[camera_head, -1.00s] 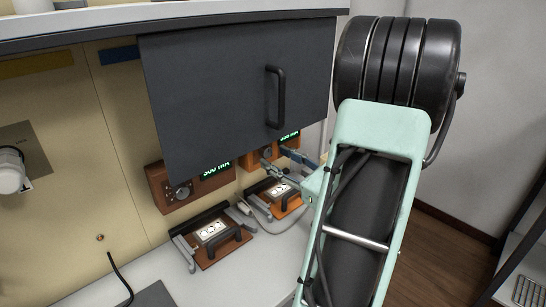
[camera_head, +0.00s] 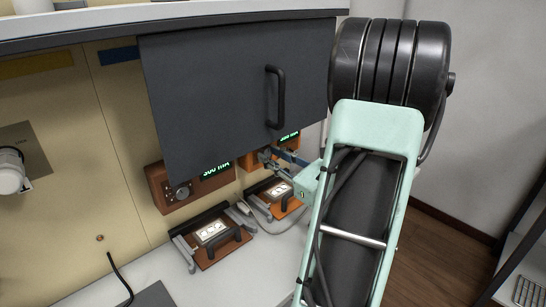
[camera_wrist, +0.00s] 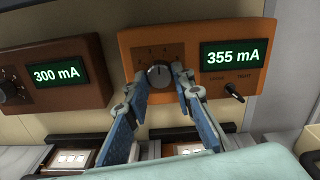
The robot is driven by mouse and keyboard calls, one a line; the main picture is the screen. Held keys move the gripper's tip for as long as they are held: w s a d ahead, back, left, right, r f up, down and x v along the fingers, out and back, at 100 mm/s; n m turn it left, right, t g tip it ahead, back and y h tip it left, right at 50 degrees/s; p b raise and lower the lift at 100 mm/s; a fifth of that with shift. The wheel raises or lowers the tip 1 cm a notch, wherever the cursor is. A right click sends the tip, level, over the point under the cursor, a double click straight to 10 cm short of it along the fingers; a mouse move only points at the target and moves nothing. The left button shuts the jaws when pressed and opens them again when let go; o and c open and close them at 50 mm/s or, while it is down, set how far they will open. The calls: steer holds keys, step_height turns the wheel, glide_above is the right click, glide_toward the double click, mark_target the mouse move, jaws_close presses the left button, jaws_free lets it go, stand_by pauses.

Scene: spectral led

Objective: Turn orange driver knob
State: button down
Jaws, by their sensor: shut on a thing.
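The orange driver (camera_wrist: 194,33) is a box on the back wall in the wrist view, with a green display (camera_wrist: 232,55) reading 355 mA. Its round knob (camera_wrist: 159,75) sits left of the display, with a dial scale around it. My gripper (camera_wrist: 160,72) is shut on the knob, one finger on each side. In the head view the orange driver (camera_head: 252,160) is partly hidden by the dark raised panel and my gripper (camera_head: 268,158).
A brown driver (camera_wrist: 62,78) reading 300 mA stands left of the orange one. A small toggle switch (camera_wrist: 234,92) is below the orange display. A dark panel with a handle (camera_head: 275,97) hangs above. Fixtures with white plates (camera_head: 212,232) sit on the bench below.

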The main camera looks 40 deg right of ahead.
steer(key=m+p, duration=0.2)
steer(key=shift+r+m, duration=0.15)
steer(key=shift+m, duration=0.15)
steer(key=shift+m+p, duration=0.4)
steer(key=shift+m, duration=0.2)
steer(key=shift+f, duration=0.2)
steer(key=c, duration=1.7)
jaws_free()
steer(key=shift+o, duration=0.2)
steer(key=s, duration=1.2)
steer(key=shift+d, duration=0.45)
